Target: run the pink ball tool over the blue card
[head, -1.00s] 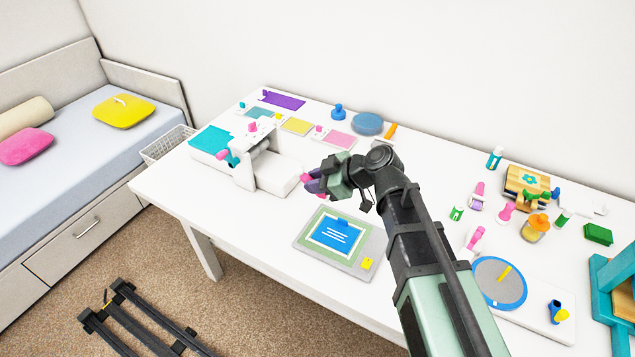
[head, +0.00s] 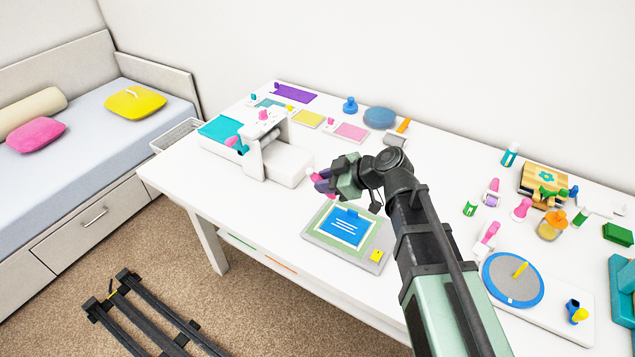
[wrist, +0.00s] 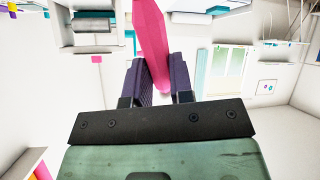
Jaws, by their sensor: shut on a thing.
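My gripper (head: 322,181) is in the middle of the head view, above the table and just behind the blue card. It is shut on the pink ball tool (wrist: 153,45), which stands out between the dark fingers in the wrist view. Only small pink parts of the tool show in the head view, and its ball tip cannot be made out. The blue card (head: 346,230) lies flat on a green-bordered mat on a grey board (head: 318,243). The tool appears apart from the card.
A white die-cutting machine (head: 282,163) stands left of my gripper. A round grey turntable with a blue rim (head: 500,286) lies to the right. Pink-handled tools and jars stand at the back right. Coloured cards lie along the back left. Bare table surrounds the board.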

